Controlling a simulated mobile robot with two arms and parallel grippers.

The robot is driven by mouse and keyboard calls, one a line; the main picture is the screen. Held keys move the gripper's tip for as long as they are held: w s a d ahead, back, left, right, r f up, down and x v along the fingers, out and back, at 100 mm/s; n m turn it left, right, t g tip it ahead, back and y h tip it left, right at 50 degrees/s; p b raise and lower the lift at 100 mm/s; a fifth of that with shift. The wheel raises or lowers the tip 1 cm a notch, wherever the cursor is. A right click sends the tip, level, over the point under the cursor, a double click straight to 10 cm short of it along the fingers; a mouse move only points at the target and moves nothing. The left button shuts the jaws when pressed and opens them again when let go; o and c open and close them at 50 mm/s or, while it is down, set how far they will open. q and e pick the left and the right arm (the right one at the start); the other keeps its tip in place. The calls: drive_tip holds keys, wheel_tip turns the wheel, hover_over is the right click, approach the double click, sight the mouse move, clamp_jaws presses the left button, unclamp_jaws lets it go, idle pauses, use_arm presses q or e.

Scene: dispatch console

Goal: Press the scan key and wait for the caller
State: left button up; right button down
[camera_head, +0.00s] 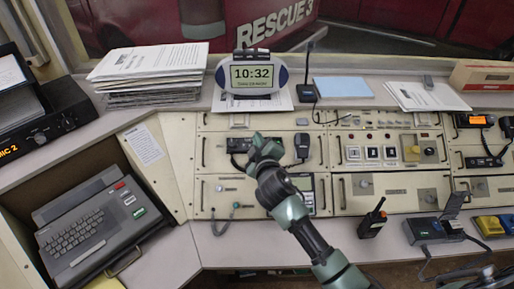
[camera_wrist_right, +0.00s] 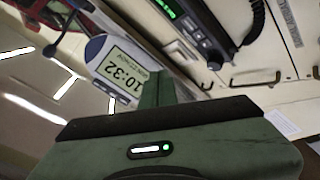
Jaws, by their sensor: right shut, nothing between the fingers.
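My right gripper (camera_head: 262,143) is shut and empty. It is in front of the upper middle console panel, over the right part of a black radio (camera_head: 239,145) with a fist microphone (camera_head: 302,146). Whether it touches the radio cannot be told. In the right wrist view the green gripper body (camera_wrist_right: 170,150) fills the bottom, and the radio (camera_wrist_right: 195,25) with a green-lit display is at the top. No key can be read as the scan key; part of the radio is hidden behind the gripper. My left gripper is not in view.
A clock (camera_head: 253,75) reading 10:32 stands on the ledge above. Paper stacks (camera_head: 150,70) lie left of it. White square buttons (camera_head: 372,153) are on the panel to the right. A handheld radio (camera_head: 373,222) stands on the desk, and a keyboard terminal (camera_head: 90,230) sits at left.

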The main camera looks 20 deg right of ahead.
drive_tip(key=shift+w+d+f+b, duration=0.2)
drive_tip(key=shift+w+f+b, duration=0.45)
drive_tip(key=shift+f+b, duration=0.4)
drive_tip(key=shift+w+d+f+b, duration=0.15)
drive_tip(key=shift+w+f+b, duration=0.55)
drive_tip(key=shift+f+b, duration=0.35)
drive_tip(key=shift+w+d+f+b, duration=0.2)
drive_tip(key=shift+w+f+b, duration=0.45)
drive_tip(key=shift+f+b, duration=0.35)
drive_tip(key=shift+f, duration=0.2)
drive_tip(key=shift+w+d+f, duration=0.1)
drive_tip(key=shift+w+f, duration=0.15)
drive_tip(key=shift+w+f+b, duration=0.15)
drive_tip(key=shift+f+b, duration=0.15)
drive_tip(key=shift+b, duration=0.15)
idle(0.3)
drive_tip(key=shift+s+r+p, duration=0.4)
drive_tip(key=shift+r+p, duration=0.25)
drive_tip(key=shift+p, duration=0.15)
